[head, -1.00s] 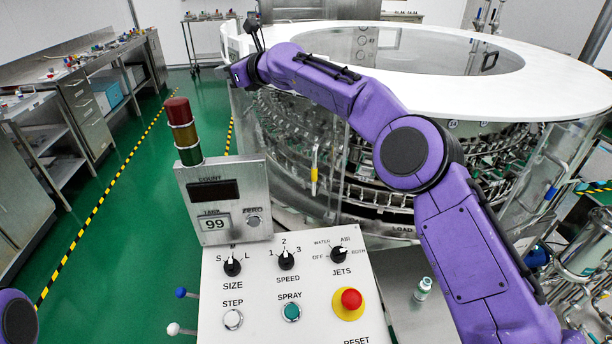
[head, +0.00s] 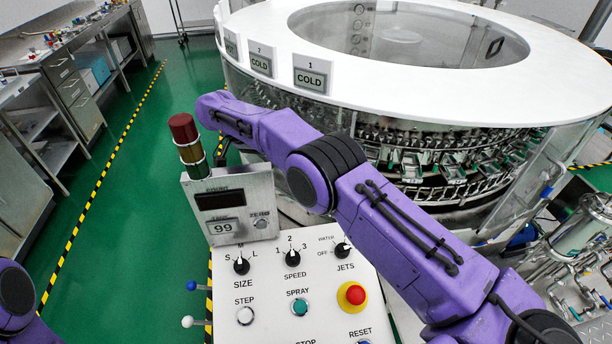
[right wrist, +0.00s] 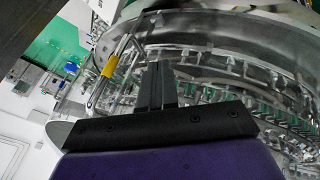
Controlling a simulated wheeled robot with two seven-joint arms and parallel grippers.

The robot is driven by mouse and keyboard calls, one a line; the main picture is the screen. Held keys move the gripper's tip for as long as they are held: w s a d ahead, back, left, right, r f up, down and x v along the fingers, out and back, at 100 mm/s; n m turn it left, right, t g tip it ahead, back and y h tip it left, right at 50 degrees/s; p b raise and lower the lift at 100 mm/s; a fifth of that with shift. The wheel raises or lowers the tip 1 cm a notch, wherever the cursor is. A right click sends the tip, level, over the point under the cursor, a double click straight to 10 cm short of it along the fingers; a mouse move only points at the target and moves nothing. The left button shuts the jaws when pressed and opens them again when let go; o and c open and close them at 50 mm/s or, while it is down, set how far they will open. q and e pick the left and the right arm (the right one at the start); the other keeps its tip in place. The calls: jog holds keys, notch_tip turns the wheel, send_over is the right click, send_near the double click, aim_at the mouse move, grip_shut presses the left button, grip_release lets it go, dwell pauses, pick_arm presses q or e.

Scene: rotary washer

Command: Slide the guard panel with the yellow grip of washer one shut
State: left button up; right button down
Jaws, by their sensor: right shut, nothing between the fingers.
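The yellow grip (right wrist: 110,66) shows in the right wrist view, on a slim metal bar left of my fingers. The clear guard panel is hard to make out there, so I cannot tell how far it is shut. In the head view my right arm hides the grip. My right gripper (right wrist: 156,72) is shut and empty, its fingers side by side, with a visible gap in the picture between them and the grip. The gripper itself is out of sight in the head view. Of my left arm only a part shows at the lower left; its gripper is not in view.
The round washer (head: 440,85) has a white top with COLD placards (head: 311,79). A control box (head: 290,285) with a red stop button (head: 353,295) and a signal tower (head: 188,142) stand in front. Steel benches (head: 85,95) line the left. Green floor (head: 130,180) lies clear between.

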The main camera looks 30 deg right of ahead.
jog(key=s+d+f+p, duration=0.5)
jog(key=d+f+p, duration=0.1)
jog(key=d+f, duration=0.2)
jog(key=shift+d+f+p, duration=0.15)
jog(key=shift+f+p, duration=0.25)
jog(key=shift+w, duration=0.1)
